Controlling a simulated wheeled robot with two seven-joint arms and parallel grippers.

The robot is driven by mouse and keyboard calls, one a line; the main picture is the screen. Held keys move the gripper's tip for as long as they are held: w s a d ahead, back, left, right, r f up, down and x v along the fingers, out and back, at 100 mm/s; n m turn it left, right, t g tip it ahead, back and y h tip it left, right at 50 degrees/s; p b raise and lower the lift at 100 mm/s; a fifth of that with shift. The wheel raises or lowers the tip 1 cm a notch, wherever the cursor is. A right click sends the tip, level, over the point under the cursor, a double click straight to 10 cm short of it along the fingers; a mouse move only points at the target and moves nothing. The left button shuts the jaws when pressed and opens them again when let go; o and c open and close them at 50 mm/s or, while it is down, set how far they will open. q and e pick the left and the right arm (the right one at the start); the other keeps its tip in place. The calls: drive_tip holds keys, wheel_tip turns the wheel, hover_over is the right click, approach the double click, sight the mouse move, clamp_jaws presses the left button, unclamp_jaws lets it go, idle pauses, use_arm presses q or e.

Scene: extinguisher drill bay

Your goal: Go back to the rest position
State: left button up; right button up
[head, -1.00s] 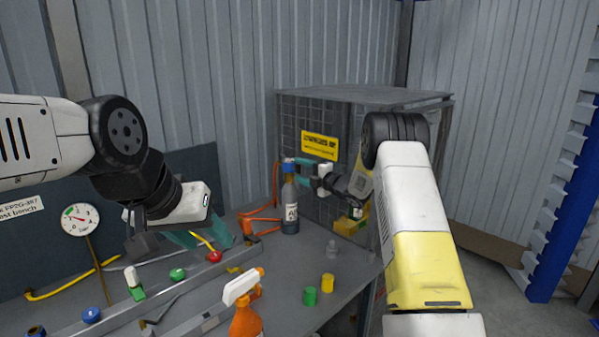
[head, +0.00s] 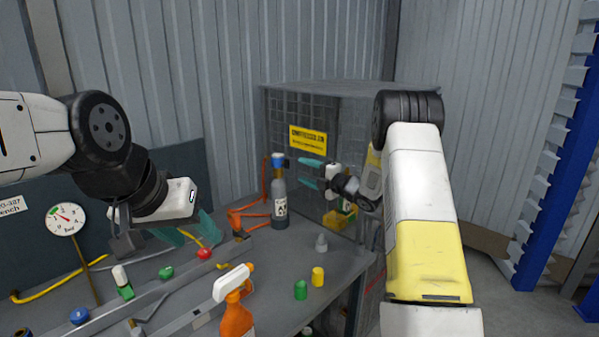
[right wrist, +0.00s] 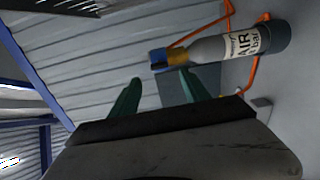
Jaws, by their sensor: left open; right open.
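My left gripper (head: 188,232) is open and empty above the left part of the bench, its teal fingers pointing down. My right gripper (head: 309,173) is open, its teal fingers pointing left toward the grey air bottle (head: 279,198) with a blue cap. The bottle stands upright on the bench, to the left of these fingers, with a visible gap. In the right wrist view, the spread fingers (right wrist: 160,90) hold nothing, and the bottle (right wrist: 225,48) lies beyond them.
A mesh cage (head: 350,88) with a yellow sign stands behind my right arm. An orange spray bottle (head: 237,318), green cap (head: 300,290), yellow cap (head: 318,277) and small grey cone (head: 321,243) stand on the bench (head: 275,265). A gauge (head: 66,219) is at left. Floor shows at right.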

drive_tip(key=s+d+r+m+t+h, duration=0.2)
drive_tip(key=d+r+m+h, duration=0.45)
drive_tip(key=r, duration=0.35)
drive_tip(key=s+d+r+m+g+h, duration=0.1)
drive_tip(key=s+d+r+m+h, duration=0.15)
drive_tip(key=s+m, duration=0.3)
drive_tip(key=s+d+r+m+g+h, duration=0.1)
drive_tip(key=s+r+m+h, duration=0.1)
drive_tip(key=s+r+m, duration=0.3)
drive_tip(key=s+a+f+m+g, duration=0.1)
drive_tip(key=s+f+m+g, duration=0.1)
drive_tip(key=s, duration=0.9)
drive_tip(key=s+a+f+m+g, duration=0.2)
drive_tip(key=s+f+m, duration=0.1)
drive_tip(key=s, duration=0.9)
drive_tip(key=s+a+f+m+g+y, duration=0.1)
drive_tip(key=s+a+f+m+g, duration=0.1)
drive_tip(key=s, duration=0.9)
drive_tip(key=shift+s+f+m+g, duration=0.15)
drive_tip(key=shift+f+m+g, duration=0.45)
drive_tip(key=shift+m, duration=0.4)
